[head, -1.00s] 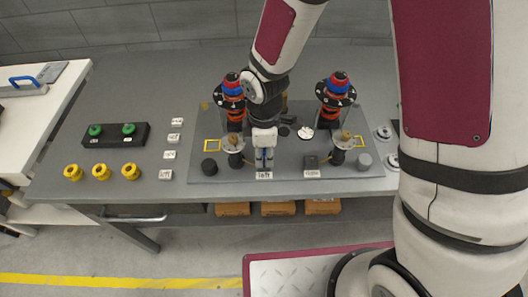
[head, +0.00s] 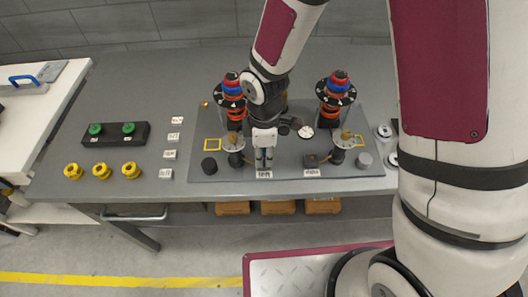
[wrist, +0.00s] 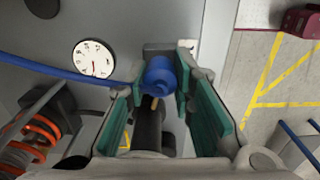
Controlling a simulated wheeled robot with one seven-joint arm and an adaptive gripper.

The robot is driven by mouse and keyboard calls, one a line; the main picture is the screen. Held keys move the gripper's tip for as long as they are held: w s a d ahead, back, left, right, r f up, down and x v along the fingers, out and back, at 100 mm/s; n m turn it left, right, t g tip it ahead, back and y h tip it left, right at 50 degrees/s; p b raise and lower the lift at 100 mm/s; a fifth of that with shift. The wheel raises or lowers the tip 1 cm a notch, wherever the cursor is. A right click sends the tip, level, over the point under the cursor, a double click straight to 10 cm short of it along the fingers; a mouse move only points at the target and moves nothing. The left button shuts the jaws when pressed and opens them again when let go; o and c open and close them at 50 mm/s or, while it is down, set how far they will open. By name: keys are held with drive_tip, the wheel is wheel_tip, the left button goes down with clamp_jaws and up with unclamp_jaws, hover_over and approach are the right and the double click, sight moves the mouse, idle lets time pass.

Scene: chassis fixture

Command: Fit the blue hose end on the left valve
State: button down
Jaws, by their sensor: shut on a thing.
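My gripper (head: 264,158) points down over the front middle of the grey fixture plate (head: 215,170), just behind a small white label that seems to read "left" (head: 264,174). In the wrist view the blue hose end (wrist: 159,75) sits between the green finger pads, held near the fingertips. The blue hose (wrist: 50,73) runs off to the left of that view. A dark cylinder (wrist: 150,130) shows below the hose end there. A round grey-topped fitting with a brass stem (head: 235,141) stands left of my gripper, and a similar one (head: 345,138) stands right. I cannot tell whether the hose end touches a valve.
Two orange spring towers with blue and red tops, left (head: 232,100) and right (head: 336,95), rise behind. A dial gauge (wrist: 93,58) lies left of the fingers in the wrist view. Yellow fittings (head: 102,171) and a black block with green knobs (head: 115,134) stand on the left bench.

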drive_tip(key=shift+f, duration=0.15)
drive_tip(key=c, duration=1.3)
unclamp_jaws()
drive_tip(key=shift+s+r+p, duration=0.1)
drive_tip(key=shift+r+p, duration=1.55)
drive_tip(key=shift+r, duration=1.9)
drive_tip(key=shift+r, duration=0.1)
